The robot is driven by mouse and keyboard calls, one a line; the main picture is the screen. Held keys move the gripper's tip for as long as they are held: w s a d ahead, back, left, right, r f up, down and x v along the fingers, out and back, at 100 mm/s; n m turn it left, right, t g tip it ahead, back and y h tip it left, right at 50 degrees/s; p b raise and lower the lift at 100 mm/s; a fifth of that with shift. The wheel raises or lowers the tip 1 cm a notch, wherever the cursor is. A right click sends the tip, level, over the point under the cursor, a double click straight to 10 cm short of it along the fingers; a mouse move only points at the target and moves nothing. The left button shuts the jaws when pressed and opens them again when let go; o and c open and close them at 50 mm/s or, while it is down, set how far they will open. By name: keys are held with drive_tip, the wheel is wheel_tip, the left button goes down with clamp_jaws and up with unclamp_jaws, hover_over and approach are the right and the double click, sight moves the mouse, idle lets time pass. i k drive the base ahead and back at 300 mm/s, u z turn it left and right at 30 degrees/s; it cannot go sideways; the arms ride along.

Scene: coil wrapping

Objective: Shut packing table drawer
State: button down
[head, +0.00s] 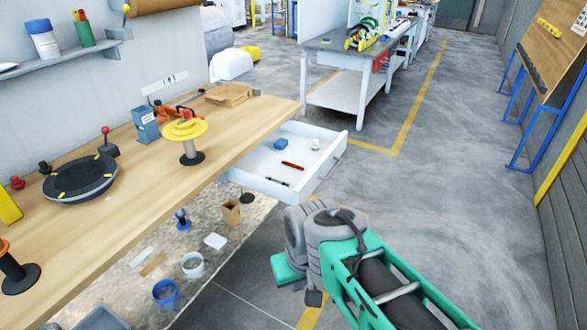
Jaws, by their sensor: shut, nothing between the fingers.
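The packing table (150,205) has a light wood top and runs along the left wall. Its white drawer (325,166) is pulled out at the far end, into the aisle. A blue item, an orange-red tool, a dark tool and a small white item lie in the drawer. The drawer's handle (338,161) is on its right-hand front. My gripper (314,298) is low in front of the drawer, nearer to me and apart from it. It is shut and empty, and is mostly hidden behind my wrist and green arm.
Bins and a small box (231,211) sit beneath. A grey workbench (355,60) stands beyond the drawer. The aisle floor at right is clear.

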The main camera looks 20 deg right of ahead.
sight(251, 171)
drive_tip(key=u, duration=0.3)
drive_tip(key=i, duration=1.5)
drive_tip(key=z, duration=0.8)
